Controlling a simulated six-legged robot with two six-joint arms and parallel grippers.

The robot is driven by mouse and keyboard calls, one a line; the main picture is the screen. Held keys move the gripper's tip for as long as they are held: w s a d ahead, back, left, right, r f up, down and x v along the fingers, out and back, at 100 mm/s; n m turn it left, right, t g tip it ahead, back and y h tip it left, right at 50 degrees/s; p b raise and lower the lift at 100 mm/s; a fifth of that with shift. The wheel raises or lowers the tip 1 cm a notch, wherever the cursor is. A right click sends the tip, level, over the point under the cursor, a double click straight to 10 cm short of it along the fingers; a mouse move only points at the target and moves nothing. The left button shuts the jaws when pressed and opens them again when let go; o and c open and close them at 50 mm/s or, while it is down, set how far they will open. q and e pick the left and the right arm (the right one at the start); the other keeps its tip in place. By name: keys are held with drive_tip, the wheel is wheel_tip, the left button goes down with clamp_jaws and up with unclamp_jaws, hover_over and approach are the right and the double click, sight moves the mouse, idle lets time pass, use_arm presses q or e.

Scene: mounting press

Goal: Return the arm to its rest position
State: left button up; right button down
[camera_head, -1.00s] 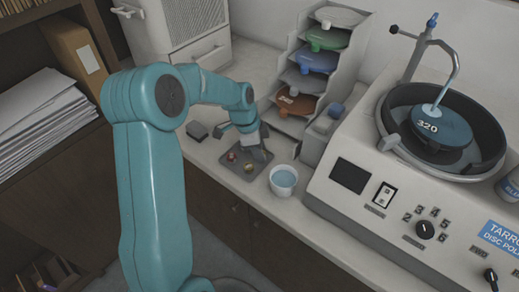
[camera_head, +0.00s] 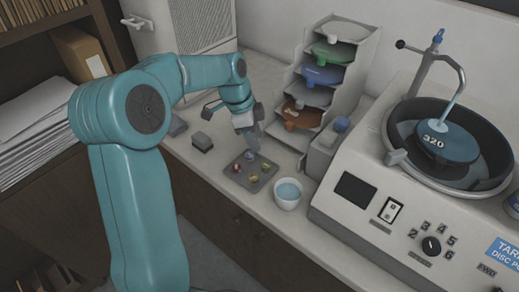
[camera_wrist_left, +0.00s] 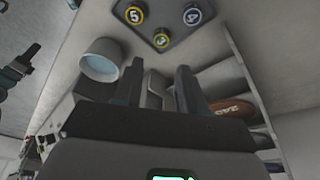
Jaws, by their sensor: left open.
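My left arm comes in from the left in the head view, bent at the elbow. Its gripper (camera_head: 254,132) hangs above the counter, behind the small grey tray (camera_head: 262,181). My right gripper is in neither view.
A white cup of bluish liquid (camera_head: 288,194) stands right of the tray. A rack of coloured discs (camera_head: 346,76) stands behind. The polishing machine (camera_head: 400,205) fills the right. A small dark block (camera_head: 202,142) sits left of the tray.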

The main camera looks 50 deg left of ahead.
use_arm(q)
drive_tip(key=shift+s+a+r, duration=0.15)
drive_tip(key=shift+r, duration=0.55)
